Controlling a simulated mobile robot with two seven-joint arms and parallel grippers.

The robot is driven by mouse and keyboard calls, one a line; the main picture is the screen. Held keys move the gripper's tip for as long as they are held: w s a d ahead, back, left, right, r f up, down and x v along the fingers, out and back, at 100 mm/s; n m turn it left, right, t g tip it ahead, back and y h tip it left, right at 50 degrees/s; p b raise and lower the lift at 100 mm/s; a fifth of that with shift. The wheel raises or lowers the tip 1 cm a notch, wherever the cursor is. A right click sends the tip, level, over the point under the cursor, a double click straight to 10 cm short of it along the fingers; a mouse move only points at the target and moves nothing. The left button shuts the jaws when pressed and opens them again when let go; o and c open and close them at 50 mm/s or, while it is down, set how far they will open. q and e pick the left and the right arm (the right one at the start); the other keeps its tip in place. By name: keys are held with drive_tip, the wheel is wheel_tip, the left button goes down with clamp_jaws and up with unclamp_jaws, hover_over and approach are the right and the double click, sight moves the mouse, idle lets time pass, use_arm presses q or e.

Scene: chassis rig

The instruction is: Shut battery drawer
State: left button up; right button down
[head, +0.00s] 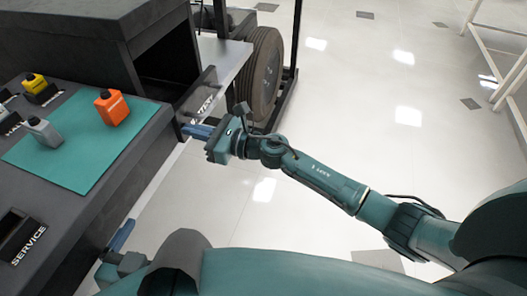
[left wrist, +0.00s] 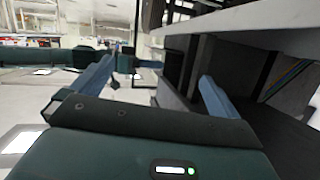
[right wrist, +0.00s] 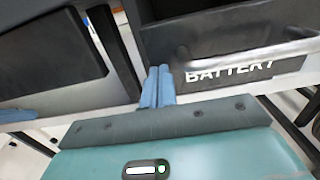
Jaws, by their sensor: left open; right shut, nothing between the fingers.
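The battery drawer (head: 205,92) has a dark front panel with white lettering, partly hidden by my right gripper in the head view. It appears to stand out from the dark housing. In the right wrist view its front (right wrist: 215,30) carries a grey bar handle (right wrist: 255,52) and the word BATTERY. My right gripper (head: 196,131) is shut and empty, its blue fingertips (right wrist: 158,72) at the lower left of the label; contact cannot be told. My left gripper (head: 122,236) is open and empty beside the bench's front side, with both fingers spread in the left wrist view (left wrist: 157,75).
The dark bench (head: 75,225) carries a teal mat (head: 65,165) with an orange block (head: 112,107) and a grey block (head: 42,130). A yellow block (head: 38,85) stands nearby. A wheel (head: 262,75) stands behind the drawer.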

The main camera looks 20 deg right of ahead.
sight(174, 124)
drive_tip(key=b+x, duration=0.1)
drive_tip(key=x, duration=0.4)
drive_tip(key=shift+f, duration=0.1)
use_arm(q)
drive_tip(key=shift+w+d+r+t+h, duration=0.15)
drive_tip(key=shift+d+t+h, duration=0.15)
drive_tip(key=shift+t, duration=0.5)
use_arm(e)
drive_tip(key=shift+w+a+r, duration=0.1)
drive_tip(key=shift+w+r, duration=0.05)
drive_tip(key=shift+r, duration=0.1)
drive_tip(key=shift+r, duration=0.1)
